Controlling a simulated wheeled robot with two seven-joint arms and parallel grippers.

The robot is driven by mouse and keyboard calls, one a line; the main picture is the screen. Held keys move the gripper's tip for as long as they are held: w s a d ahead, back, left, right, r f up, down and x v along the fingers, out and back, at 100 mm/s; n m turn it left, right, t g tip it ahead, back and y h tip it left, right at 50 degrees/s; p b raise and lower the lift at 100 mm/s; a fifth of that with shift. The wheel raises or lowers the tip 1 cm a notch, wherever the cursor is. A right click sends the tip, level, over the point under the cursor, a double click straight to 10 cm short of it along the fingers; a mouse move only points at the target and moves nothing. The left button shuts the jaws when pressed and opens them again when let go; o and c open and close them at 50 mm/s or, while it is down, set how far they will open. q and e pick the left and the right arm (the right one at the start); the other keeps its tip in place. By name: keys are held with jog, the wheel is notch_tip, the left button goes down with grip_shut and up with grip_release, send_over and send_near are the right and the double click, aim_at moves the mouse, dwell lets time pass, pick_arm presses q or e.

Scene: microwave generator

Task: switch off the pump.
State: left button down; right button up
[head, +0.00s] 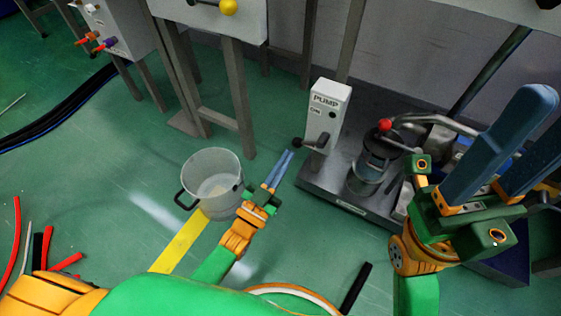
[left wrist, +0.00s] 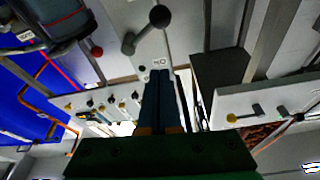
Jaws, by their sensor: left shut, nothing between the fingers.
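The white pump box (head: 326,112), labelled PUMP and ON, stands upright on a dark base. Its lever (head: 312,145) points left in the head view and ends in a black knob (head: 298,143). In the left wrist view the lever (left wrist: 144,31) and its black knob (left wrist: 160,16) are ahead of the fingertips. My right gripper (head: 548,118) is open and empty, right of the pump.
A clear pot (head: 212,170) with dark handles stands left of my left gripper. A machine with a red-knobbed lever (head: 385,125) is right of the pump box. Metal table legs (head: 238,95) stand behind. Green floor is free between the pot and the pump base.

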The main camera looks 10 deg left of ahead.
pick_arm(q)
jog(key=shift+v, duration=1.35)
